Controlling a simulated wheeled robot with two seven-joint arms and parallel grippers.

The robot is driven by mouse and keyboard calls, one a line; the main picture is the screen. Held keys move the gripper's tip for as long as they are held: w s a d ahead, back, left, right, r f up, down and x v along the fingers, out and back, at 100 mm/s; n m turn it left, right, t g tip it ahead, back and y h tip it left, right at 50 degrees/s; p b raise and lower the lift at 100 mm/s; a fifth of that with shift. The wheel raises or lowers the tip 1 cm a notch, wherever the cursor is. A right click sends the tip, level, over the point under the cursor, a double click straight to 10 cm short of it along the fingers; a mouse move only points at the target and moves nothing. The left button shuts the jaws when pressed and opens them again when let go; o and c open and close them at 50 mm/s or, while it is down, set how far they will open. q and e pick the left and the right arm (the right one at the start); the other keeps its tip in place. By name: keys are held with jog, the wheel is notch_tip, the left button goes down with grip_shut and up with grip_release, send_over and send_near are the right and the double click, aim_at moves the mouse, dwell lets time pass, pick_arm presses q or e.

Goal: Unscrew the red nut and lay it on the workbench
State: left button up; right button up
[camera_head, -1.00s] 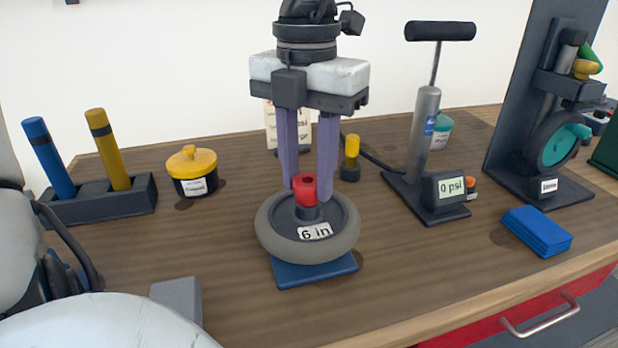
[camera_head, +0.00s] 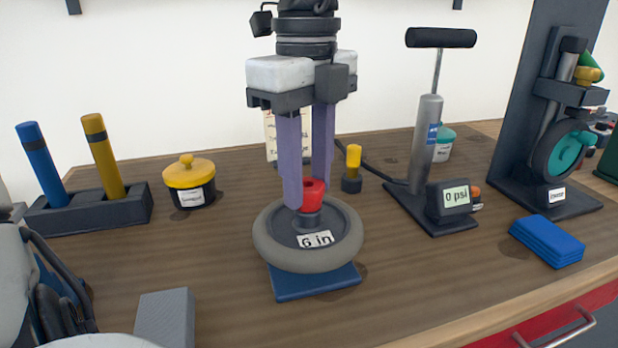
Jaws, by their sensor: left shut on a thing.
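The red nut (camera_head: 312,195) sits at the hub of a grey wheel (camera_head: 345,250) marked "6 in", which lies flat on a blue pad (camera_head: 315,283) on the workbench (camera_head: 215,270). My left gripper (camera_head: 309,192) reaches straight down from above, its two purple fingers shut on the red nut, one on either side. A dark post shows just below the nut; I cannot tell whether its thread is still engaged. My right gripper is not in view.
A pump (camera_head: 424,150) with a "0 psi" gauge stands right of the wheel. A yellow-lidded pot (camera_head: 190,182), a holder with two sticks (camera_head: 90,208) and a grey block (camera_head: 165,318) are left. Blue cloths (camera_head: 547,241) lie right. Bench front-centre is clear.

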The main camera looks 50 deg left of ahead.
pick_arm(q)
jog(key=shift+a+n, duration=0.25)
jog(key=shift+n, duration=0.65)
jog(key=o, duration=1.1)
jog(key=shift+a, duration=0.15)
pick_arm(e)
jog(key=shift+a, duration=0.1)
pick_arm(q)
jog(key=shift+d+r, duration=0.15)
jog(key=shift+d, duration=0.05)
notch_tip(320, 180, up, 10)
jog(key=shift+p, duration=1.25)
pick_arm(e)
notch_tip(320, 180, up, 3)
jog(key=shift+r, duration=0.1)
